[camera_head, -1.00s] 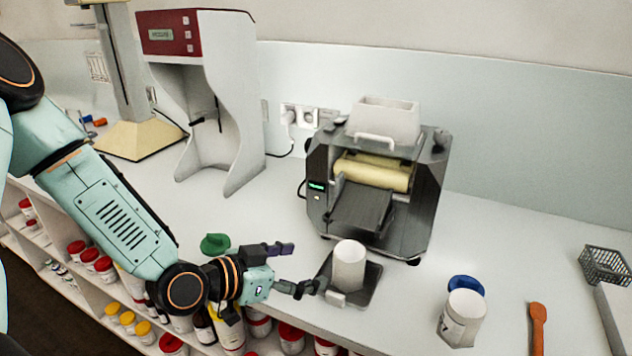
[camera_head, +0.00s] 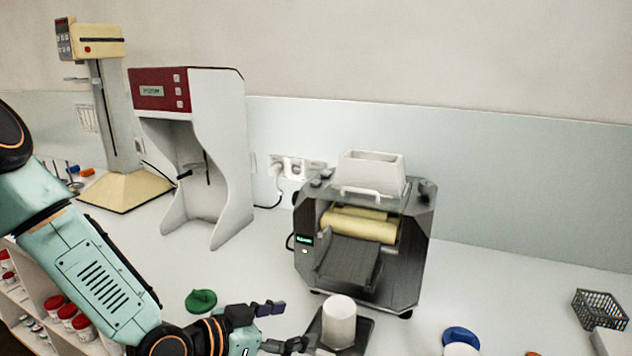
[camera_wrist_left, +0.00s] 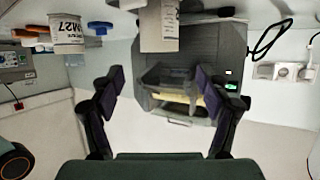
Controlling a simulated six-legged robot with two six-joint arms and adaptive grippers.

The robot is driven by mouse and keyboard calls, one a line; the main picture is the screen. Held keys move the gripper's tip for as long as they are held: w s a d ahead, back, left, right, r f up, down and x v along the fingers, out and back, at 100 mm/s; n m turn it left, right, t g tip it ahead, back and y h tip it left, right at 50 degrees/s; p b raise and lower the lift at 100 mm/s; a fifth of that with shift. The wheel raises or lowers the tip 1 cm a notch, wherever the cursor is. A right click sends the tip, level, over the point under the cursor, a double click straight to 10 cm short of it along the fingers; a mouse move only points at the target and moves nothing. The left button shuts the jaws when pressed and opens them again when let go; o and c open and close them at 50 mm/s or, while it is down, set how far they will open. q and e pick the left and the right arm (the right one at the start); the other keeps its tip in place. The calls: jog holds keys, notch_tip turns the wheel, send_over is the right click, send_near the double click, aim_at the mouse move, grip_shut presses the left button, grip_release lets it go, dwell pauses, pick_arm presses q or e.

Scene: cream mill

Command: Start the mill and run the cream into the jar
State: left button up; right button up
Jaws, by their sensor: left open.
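The mill (camera_head: 362,245) is a dark machine with pale rollers, a white hopper on top and a sloping front apron. A small green-lit display (camera_head: 304,240) is on its left front. A white cylindrical jar (camera_head: 339,320) stands upright on a dark square pad (camera_head: 362,331) before the apron. My left gripper (camera_head: 285,324) is open and empty, just left of the jar, its fingers pointing right; its lower finger hides part of the pad's near side. In the left wrist view, which looks upside down, the mill (camera_wrist_left: 185,95) lies between my spread fingers (camera_wrist_left: 158,85). My right gripper is not in view.
A green lid (camera_head: 201,300) lies left of my gripper. A blue lid (camera_head: 460,338) and a white container, labelled in the wrist view (camera_wrist_left: 67,33), are to the right. A wire basket (camera_head: 599,310) is far right. A red-and-white machine (camera_head: 208,95) stands left of the mill.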

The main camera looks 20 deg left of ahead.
pick_arm(q)
grip_shut()
dwell(0.6)
dwell(1.2)
